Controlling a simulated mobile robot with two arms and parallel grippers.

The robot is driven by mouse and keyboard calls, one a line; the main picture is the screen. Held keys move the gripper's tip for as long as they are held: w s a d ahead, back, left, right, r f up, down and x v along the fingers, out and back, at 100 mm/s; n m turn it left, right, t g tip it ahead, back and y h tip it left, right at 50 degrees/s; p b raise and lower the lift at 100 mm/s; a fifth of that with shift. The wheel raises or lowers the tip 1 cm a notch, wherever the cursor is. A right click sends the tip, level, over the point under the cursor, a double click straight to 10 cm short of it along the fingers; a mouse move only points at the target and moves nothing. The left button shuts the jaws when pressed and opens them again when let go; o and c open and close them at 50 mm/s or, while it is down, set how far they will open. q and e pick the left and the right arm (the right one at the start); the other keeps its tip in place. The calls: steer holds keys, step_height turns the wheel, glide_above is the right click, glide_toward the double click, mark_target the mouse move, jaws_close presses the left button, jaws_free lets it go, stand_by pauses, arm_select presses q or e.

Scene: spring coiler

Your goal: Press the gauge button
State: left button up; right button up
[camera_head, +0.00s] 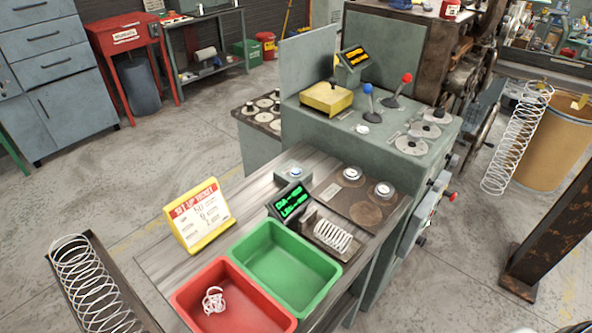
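A small grey-green box with a round, pale blue-ringed button (295,172) stands on the bench, behind the gauge display; I take it to be the gauge button. The gauge display (290,201) is a tilted black screen with green text, its digits too small to read surely. A short white coil spring (332,236) lies in the dark gauge cradle just right of the display. Neither of my grippers is in view, and nothing touches the button.
A green bin (285,262) and a red bin (232,296) holding a tangled spring sit at the bench front. A yellow-framed set-up sheet (199,215) stands left. The coiling machine (372,128), with red and blue levers, stands behind. A rusty post (556,235) rises at right.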

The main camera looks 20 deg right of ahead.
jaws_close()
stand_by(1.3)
